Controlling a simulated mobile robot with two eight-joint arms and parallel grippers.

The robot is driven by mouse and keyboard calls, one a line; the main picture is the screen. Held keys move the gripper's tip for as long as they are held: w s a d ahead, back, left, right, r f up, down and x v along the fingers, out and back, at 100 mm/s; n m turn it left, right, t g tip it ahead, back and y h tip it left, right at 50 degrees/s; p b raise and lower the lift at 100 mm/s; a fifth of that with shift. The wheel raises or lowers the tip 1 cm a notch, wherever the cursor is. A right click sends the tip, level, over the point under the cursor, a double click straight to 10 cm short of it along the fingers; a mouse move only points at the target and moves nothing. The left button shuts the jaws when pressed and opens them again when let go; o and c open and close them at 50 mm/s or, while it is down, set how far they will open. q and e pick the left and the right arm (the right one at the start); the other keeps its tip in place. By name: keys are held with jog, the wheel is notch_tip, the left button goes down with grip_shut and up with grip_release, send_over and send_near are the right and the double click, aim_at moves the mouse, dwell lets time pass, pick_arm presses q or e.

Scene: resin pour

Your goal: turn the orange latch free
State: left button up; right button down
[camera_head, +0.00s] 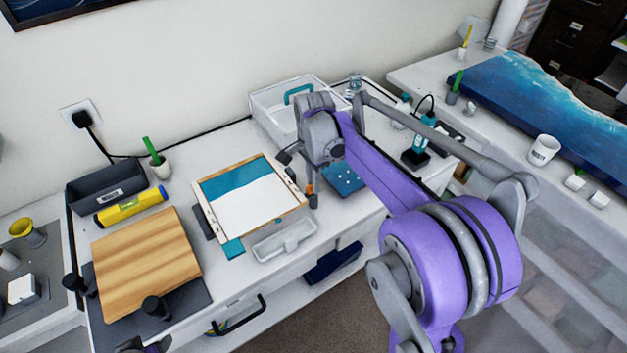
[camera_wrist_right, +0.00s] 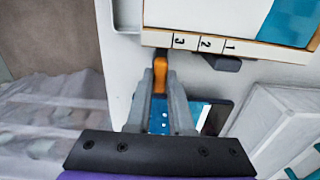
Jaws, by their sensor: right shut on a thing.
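The orange latch (camera_wrist_right: 160,72) sits between the fingertips of my right gripper (camera_wrist_right: 161,88) in the right wrist view, beside the frame edge near the mark 3. My right gripper is shut on it. In the head view the latch (camera_head: 309,188) is a small orange spot at the frame's right side, partly hidden by my right gripper (camera_head: 312,196). The wooden frame (camera_head: 273,231) holds a white and teal panel and lies on the white table. A small part of my left arm shows at the bottom left edge of the head view; its fingers cannot be made out.
A clear tray (camera_head: 285,240) lies in front of the frame. A wooden board (camera_head: 145,262), a yellow level (camera_head: 131,207) and a dark bin (camera_head: 105,186) stand to the left. A white crate (camera_head: 268,120) is behind. A blue pad (camera_head: 343,178) lies right of the frame.

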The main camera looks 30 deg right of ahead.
jog(key=shift+n, duration=0.3)
jog(key=n, duration=0.3)
jog(key=shift+n+b, duration=0.3)
jog(key=shift+b, duration=0.05)
jog(key=n, duration=0.4)
jog(key=shift+n, duration=0.3)
jog(key=n+b, duration=0.1)
jog(key=n, duration=0.3)
pick_arm(q)
jog(key=f, duration=0.1)
jog(key=s+f, duration=0.1)
jog(key=shift+f, duration=0.3)
pick_arm(e)
jog(key=n, duration=0.5)
jog(key=c, duration=0.8)
grip_release()
